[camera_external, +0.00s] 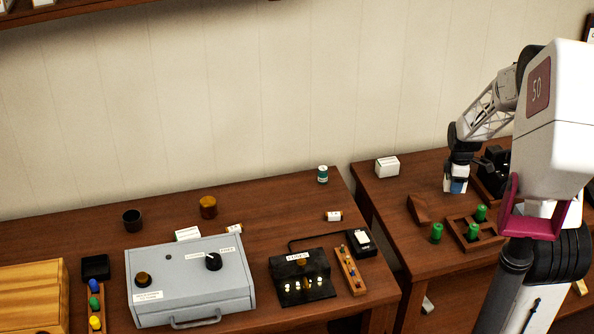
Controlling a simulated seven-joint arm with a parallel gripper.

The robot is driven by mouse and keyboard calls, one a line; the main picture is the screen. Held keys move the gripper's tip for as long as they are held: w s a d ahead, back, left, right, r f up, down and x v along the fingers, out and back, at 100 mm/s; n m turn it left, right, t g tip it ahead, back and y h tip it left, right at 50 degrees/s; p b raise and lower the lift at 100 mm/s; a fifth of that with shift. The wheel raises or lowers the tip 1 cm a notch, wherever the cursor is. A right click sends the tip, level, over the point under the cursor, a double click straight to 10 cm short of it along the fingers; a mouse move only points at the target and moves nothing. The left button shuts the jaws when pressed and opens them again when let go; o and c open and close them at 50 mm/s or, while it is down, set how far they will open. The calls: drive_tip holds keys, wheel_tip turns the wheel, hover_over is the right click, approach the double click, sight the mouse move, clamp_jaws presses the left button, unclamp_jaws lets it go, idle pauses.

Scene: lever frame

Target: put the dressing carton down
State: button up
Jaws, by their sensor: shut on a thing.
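My gripper (457,181) is at the right, over the back part of the right-hand table. It points down and is shut on a small blue-and-white thing, which I take to be the dressing carton (458,187). Only a small part of the carton shows between the fingers, and no label can be read. I cannot tell whether its underside touches the table (400,192).
A white box (387,166) stands left of my gripper. A wooden wedge (418,208), a green peg (437,232) and a wooden tray (457,230) with green pegs are in front. A black device (493,163) is close on the right.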

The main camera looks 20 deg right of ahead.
sight(455, 199)
drive_tip(key=shift+f, duration=0.15)
drive_tip(key=shift+f, duration=1.75)
drive_tip(key=shift+f, duration=0.15)
drive_tip(key=o, duration=0.9)
wheel_tip(455, 199, up, 12)
drive_tip(key=shift+r, duration=0.15)
